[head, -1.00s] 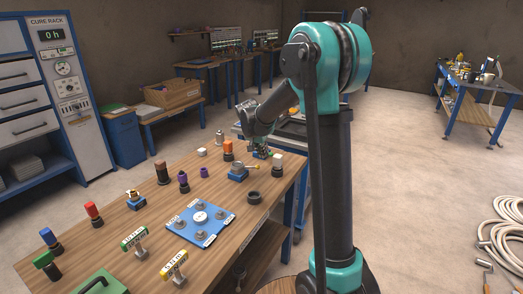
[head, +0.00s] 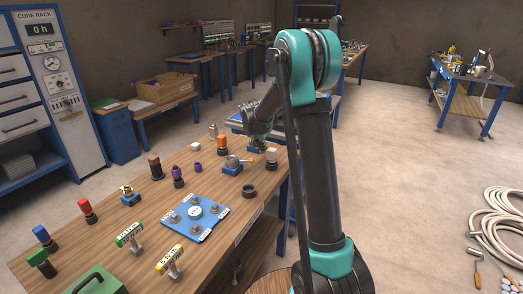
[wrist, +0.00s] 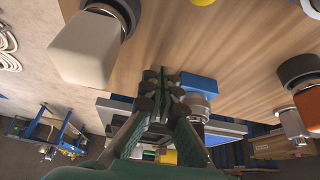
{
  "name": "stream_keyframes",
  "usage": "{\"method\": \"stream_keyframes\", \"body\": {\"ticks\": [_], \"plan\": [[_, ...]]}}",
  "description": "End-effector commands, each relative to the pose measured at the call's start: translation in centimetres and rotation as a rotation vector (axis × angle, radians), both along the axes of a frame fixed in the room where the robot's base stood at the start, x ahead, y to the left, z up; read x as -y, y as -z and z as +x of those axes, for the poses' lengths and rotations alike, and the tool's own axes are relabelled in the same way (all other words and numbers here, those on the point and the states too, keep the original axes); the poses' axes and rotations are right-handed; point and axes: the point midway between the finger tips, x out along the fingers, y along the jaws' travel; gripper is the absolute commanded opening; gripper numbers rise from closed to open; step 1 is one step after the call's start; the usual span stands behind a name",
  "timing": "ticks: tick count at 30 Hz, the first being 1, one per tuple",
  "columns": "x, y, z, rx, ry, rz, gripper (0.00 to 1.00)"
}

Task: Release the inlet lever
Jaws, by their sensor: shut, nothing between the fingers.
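My gripper (wrist: 165,92) is shut and empty in the wrist view, its fingertips close to a blue block (wrist: 200,83) with a grey metal round body (wrist: 196,104). I cannot tell whether they touch. In the head view the gripper is at the far edge of the wooden bench, between an orange-topped part and a white-topped part; its tips are too small to make out. A blue-based metal valve (head: 232,169) with a yellow-tipped lever stands in front of it. No label shows which lever is the inlet one.
The white-topped part (head: 271,155) and orange-topped part (head: 222,143) flank my gripper; they also show large in the wrist view as a white block (wrist: 82,48) and an orange block (wrist: 309,103). A black ring (head: 249,191) and a blue plate (head: 198,218) lie nearer.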

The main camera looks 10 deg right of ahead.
Motion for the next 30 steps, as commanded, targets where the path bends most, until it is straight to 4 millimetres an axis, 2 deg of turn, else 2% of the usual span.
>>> {"method": "stream_keyframes", "body": {"ticks": [20, 30], "plan": [[1.1, 0.0, 0.2, 0.000, -0.100, 0.001, 0.00], [3.2, 0.0, 0.8, 0.001, -0.278, 0.002, 0.00]]}}
